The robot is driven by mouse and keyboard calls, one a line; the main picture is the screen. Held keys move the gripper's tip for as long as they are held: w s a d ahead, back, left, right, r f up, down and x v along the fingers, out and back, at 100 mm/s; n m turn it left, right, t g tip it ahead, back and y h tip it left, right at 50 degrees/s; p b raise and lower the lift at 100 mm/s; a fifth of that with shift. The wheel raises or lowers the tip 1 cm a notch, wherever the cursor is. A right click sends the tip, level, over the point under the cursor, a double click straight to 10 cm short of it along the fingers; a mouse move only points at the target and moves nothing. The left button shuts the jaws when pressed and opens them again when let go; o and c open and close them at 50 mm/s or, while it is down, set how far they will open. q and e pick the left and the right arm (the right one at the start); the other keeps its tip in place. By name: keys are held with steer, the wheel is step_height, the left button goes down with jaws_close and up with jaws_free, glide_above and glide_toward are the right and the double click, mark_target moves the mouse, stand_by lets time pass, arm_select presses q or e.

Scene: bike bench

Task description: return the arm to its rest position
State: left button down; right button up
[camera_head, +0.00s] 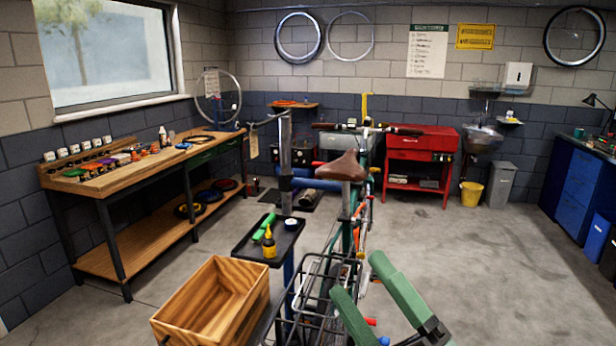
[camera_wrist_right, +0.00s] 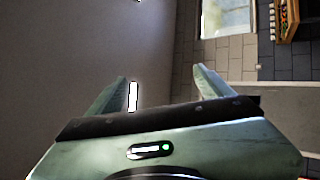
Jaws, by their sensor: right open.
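My right gripper (camera_head: 358,275) is in the lower right middle of the head view, its two green fingers spread apart. It appears in front of the bike's rear rack (camera_head: 312,285); I cannot tell the exact gap. In the right wrist view, the fingers of the right gripper (camera_wrist_right: 160,75) stand wide apart with nothing between them. My left gripper is in neither view. The bike (camera_head: 340,175), with a brown saddle, is by a stand post and is partly hidden by the rack and my gripper.
A small black tray (camera_head: 242,250) holds a yellow bottle (camera_head: 269,243) and a green item (camera_head: 264,226). An open wooden crate (camera_head: 257,300) is at lower left. A workbench (camera_head: 120,190) lines the left wall. The floor (camera_head: 470,260) to the right is clear.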

steer(key=w+d+f+m+g+h, duration=0.1)
steer(key=d+f+m+g+h, duration=0.1)
steer(key=d+f+m+h, duration=0.75)
steer(key=w+d+f+m+g+h, duration=0.15)
steer(key=d+f+m+h, duration=0.25)
steer(key=f+m+h, duration=0.6)
steer(key=s+f+m+g+y, duration=0.4)
steer(key=s+f+g, duration=0.8)
steer(key=s+f, duration=0.85)
step_height(320, 180, down, 28)
steer(key=s+n+g, duration=0.2)
steer(key=s+d+f, duration=0.2)
steer(key=s+f, duration=1.2)
steer(key=s, duration=0.2)
steer(key=shift+s+d+f+g, duration=0.3)
steer(key=shift+d+g, duration=0.05)
steer(key=shift+g, duration=0.1)
